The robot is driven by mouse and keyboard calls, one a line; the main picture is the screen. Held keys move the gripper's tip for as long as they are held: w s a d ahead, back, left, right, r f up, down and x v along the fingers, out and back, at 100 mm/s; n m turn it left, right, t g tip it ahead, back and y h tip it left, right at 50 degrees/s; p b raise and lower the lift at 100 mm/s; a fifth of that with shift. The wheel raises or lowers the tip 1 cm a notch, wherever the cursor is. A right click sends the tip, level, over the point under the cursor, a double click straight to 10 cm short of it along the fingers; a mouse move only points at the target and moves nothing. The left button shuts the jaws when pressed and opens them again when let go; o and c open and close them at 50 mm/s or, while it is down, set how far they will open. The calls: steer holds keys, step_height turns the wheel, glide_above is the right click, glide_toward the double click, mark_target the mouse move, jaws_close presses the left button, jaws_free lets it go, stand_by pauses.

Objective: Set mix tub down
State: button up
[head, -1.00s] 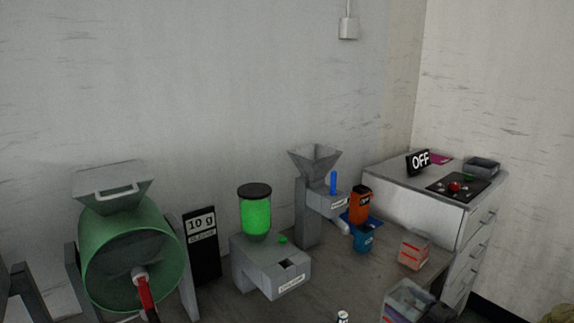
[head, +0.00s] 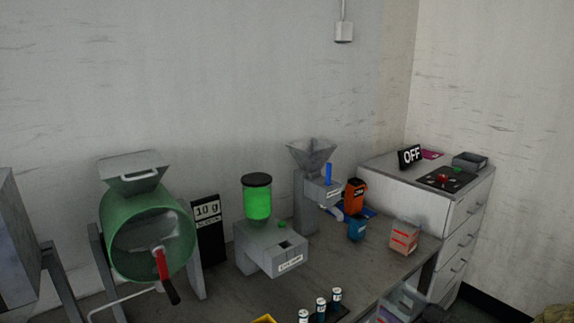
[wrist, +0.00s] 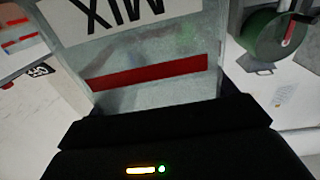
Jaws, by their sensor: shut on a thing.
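The mix tub (wrist: 150,40) fills the middle of the wrist view. It is a translucent grey tub with a red stripe and a white label reading MIX, seen upside down. My gripper (wrist: 165,103) is shut on it, with the black jaws across its near side. In the head view the tub (head: 404,300) shows at the bottom edge, partly cut off, beside the table's front edge. My dark gripper (head: 435,314) is just right of it there. The tub's underside is hidden, so I cannot tell whether it touches anything.
The table (head: 350,265) holds a green drum mixer (head: 150,235), a grey dispenser (head: 270,245), a hopper machine (head: 310,190), an orange container (head: 355,193), a blue cup (head: 357,228) and a red-striped box (head: 404,237). Several small vials (head: 321,308) stand at the front. A drawer cabinet (head: 455,215) is right.

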steer(key=shift+w+a+f+m+h+p, duration=0.2)
steer(key=shift+w+a+f, duration=0.2)
steer(key=shift+a+f, duration=0.15)
steer(key=shift+w+a+f+m+h+p, duration=0.1)
steer(key=shift+w+a+f+p, duration=0.1)
steer(key=shift+w+a+f, duration=0.25)
steer(key=shift+s+a+f+t+h, duration=0.1)
steer(key=shift+a+f+t+h, duration=0.2)
steer(key=shift+a, duration=0.05)
steer(key=s+a+f+m+t+h+p, duration=0.1)
steer(key=s+a+f+m+h+p, duration=0.1)
steer(key=f, duration=0.6)
steer(key=s+a+f+m+t+h+p, duration=0.1)
steer(key=s+a+f+m+h+p, duration=0.1)
steer(key=s+a+f+m+h, duration=0.2)
steer(key=a+f+h, duration=0.3)
steer(key=a+f, duration=0.1)
steer(key=a, duration=0.1)
steer(key=shift+s+a+f+t+p, duration=0.15)
steer(key=shift+a+f+t+p, duration=0.05)
steer(key=shift+f+t+p, duration=0.1)
